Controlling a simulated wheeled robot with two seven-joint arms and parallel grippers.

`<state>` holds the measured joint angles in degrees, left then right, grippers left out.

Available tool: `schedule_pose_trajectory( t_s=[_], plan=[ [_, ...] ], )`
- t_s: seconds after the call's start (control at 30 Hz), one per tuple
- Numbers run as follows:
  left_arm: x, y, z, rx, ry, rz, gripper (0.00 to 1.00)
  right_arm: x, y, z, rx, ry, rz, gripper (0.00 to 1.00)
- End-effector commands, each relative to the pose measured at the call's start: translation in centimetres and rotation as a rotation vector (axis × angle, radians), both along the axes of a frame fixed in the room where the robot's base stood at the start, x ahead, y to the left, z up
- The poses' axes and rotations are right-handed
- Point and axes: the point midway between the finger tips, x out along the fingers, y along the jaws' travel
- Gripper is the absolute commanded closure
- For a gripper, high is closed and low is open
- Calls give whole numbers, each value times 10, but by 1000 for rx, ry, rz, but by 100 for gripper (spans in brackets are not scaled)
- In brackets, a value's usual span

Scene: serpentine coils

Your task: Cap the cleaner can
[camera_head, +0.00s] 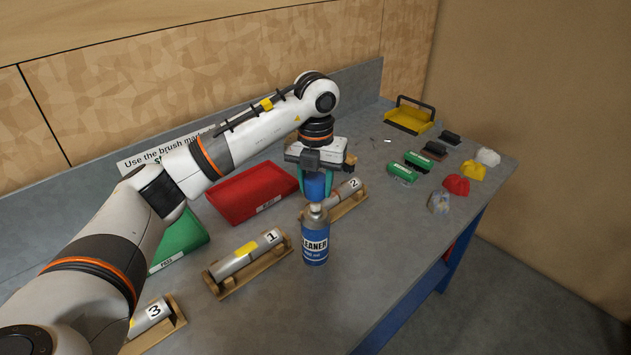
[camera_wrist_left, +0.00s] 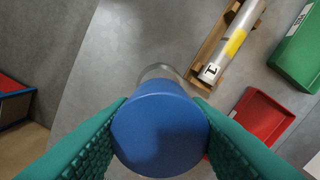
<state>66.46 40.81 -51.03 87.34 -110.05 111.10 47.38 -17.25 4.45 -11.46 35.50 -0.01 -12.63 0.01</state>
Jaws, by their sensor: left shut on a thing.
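The cleaner can (camera_head: 315,243) stands upright on the bench, a blue label around it and a silver shoulder and top. My left gripper (camera_head: 316,183) is shut on the blue cap (camera_head: 317,187), directly above the can in the head view. The can's top shows below the cap; I cannot tell whether they touch. In the left wrist view, the cap (camera_wrist_left: 160,132) sits between the green fingers of the left gripper (camera_wrist_left: 160,140). It hides most of the can (camera_wrist_left: 160,70), leaving a silver edge. My right gripper is not in view.
Coils in wooden cradles marked 1 (camera_head: 247,257), 2 (camera_head: 348,193) and 3 (camera_head: 152,318) lie near the can. A red tray (camera_head: 245,192) and green tray (camera_head: 180,240) are behind. The front bench is clear.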

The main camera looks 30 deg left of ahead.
Motion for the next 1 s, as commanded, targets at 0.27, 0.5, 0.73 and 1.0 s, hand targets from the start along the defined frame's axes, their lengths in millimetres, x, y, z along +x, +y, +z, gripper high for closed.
schedule_pose_trajectory(
  t_s=[0.27, 0.5, 0.73, 1.0],
  plan=[
    [0, 0, 0, -1, 0, 0, 79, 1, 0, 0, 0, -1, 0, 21],
    [0, 0, -6, 0, 0, 0, 79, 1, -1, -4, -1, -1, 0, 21],
    [0, 0, -16, 0, 0, 0, 79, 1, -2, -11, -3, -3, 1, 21],
    [0, 0, -20, -1, 0, 0, 79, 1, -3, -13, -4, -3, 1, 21]
  ],
)
